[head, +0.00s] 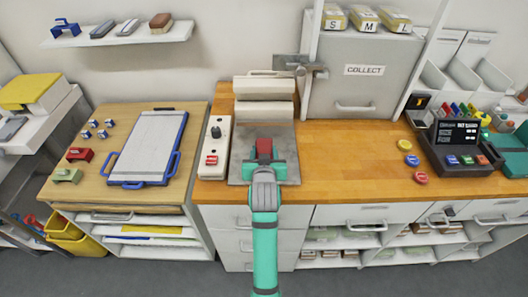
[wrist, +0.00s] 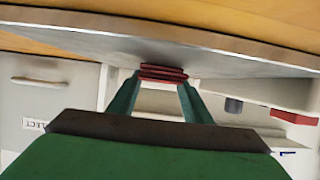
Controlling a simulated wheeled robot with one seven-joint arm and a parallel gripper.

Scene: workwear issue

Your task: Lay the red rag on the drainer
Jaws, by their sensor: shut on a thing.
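My gripper (wrist: 160,90) is shut on a folded red cloth, the red rag (wrist: 163,73), which shows layered edges between the green fingers. In the head view the red rag (head: 264,147) shows just beyond my gripper (head: 264,158), over a grey metal plate (head: 240,172) on the wooden counter. In the wrist view the rag is close to the plate's edge (wrist: 90,40); I cannot tell whether they touch. I cannot tell for sure which thing is the drainer. My wrist and arm hide part of the plate.
A white box with a black knob (head: 216,140) stands left of the plate. The counter right of the plate is clear up to coloured discs (head: 420,178).

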